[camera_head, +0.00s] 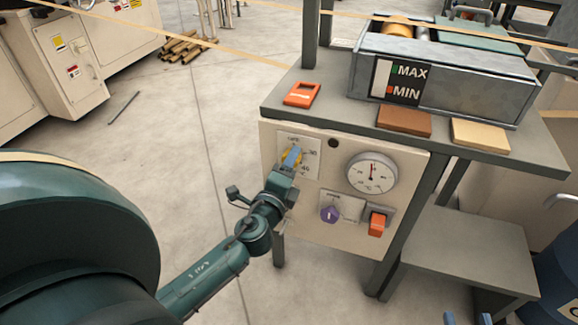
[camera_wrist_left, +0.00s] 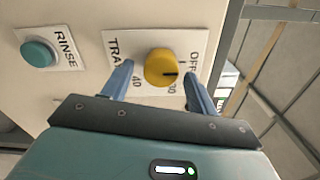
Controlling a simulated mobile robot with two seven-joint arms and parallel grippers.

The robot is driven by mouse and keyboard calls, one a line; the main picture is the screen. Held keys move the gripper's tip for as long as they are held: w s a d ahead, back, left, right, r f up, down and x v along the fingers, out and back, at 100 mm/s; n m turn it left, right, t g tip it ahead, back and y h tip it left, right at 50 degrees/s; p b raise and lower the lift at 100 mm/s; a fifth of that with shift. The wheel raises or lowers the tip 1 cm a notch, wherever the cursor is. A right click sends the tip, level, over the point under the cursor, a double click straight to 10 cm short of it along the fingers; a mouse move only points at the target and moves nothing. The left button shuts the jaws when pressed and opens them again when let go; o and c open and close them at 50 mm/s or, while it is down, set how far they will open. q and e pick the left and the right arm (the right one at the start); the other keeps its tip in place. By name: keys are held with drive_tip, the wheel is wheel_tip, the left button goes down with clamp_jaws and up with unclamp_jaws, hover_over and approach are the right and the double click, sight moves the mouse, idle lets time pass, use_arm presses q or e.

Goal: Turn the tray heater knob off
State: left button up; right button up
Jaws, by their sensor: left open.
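The tray heater knob is a round yellow knob (camera_wrist_left: 160,68) with a dark pointer line, on a white label in the left wrist view. The label reads TRAY, OFF, 30 and 40, partly covered. The line points to the picture's right, between OFF and 30. My left gripper (camera_wrist_left: 158,76) is open, with one blue finger on each side of the knob; I cannot tell whether they touch it. In the head view my left gripper (camera_head: 291,158) is at the panel's upper left and mostly hides the knob. My right gripper (camera_head: 468,319) shows only two separated blue fingertips at the bottom edge.
The cream panel (camera_head: 285,222) also carries a gauge (camera_head: 372,173), a purple knob (camera_head: 330,214) and an orange switch (camera_head: 377,223). A teal RINSE button (camera_wrist_left: 38,54) is beside the label. Above, the grey shelf (camera_head: 350,118) holds an orange tool and blocks.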

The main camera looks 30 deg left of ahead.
use_arm(q)
drive_tip(key=b+v, duration=0.2)
drive_tip(key=v, duration=1.1)
use_arm(e)
drive_tip(key=shift+a+r+n+t+y, duration=0.1)
drive_tip(key=shift+a+n+t+y, duration=0.25)
drive_tip(key=shift+n+t+y, duration=0.2)
use_arm(q)
drive_tip(key=shift+s, duration=0.1)
drive_tip(key=shift+f, duration=0.1)
